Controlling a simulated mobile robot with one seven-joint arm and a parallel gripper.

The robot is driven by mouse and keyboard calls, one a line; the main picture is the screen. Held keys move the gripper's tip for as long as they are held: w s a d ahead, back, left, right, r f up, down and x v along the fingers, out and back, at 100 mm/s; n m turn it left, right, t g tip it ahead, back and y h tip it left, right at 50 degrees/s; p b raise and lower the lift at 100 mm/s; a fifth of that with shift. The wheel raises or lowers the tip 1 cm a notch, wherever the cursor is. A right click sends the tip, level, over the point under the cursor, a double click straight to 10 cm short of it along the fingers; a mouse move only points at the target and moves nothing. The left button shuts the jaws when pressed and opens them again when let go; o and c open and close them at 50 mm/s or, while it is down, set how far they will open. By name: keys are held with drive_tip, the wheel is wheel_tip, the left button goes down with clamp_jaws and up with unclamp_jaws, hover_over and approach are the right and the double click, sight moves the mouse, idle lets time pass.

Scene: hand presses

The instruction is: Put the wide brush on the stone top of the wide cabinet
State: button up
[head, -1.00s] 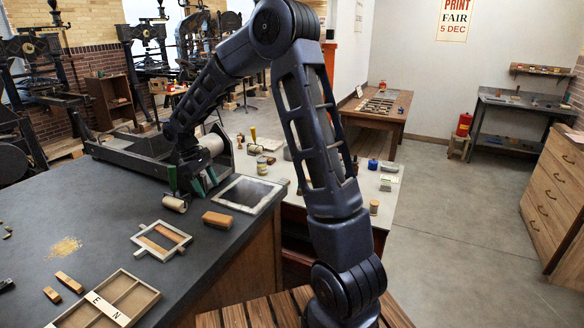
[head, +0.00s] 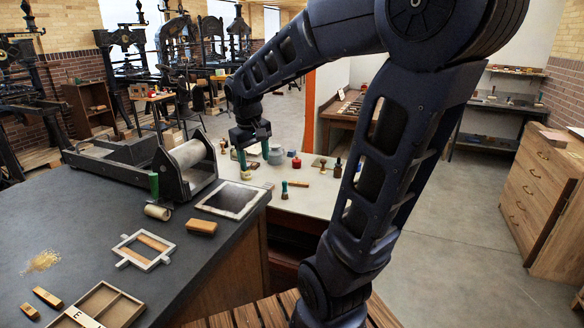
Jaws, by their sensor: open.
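My gripper (head: 252,152) is open over the near-left part of a pale top (head: 314,203) on a reddish cabinet, seen small and from behind. I see nothing held in it. Upright brush-like things stand on the pale top: a small one with a green handle (head: 285,189) just right of the gripper, and one with a dark handle (head: 338,168) further right. I cannot tell which thing is the wide brush. The large dark grey top (head: 100,225), on a wooden-sided base at the left, looks like stone; I cannot tell for sure which top is the wide cabinet's.
On the dark top are a roller press (head: 188,160), a framed dark plate (head: 232,199), a wooden block (head: 202,227), a small frame (head: 145,249) and a divided tray (head: 108,308). Tins and a red pot (head: 296,163) stand on the pale top. My arm hides its right part.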

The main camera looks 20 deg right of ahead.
drive_tip(key=s+d+m+t, duration=0.1)
drive_tip(key=s+d, duration=0.2)
drive_tip(key=s, duration=0.3)
drive_tip(key=s+d+m+t+y, duration=0.1)
drive_tip(key=s+d+m+t, duration=0.1)
drive_tip(key=s+d, duration=0.2)
drive_tip(key=shift+s+r+m, duration=0.3)
drive_tip(key=shift+s+r, duration=0.1)
drive_tip(key=shift+s, duration=0.45)
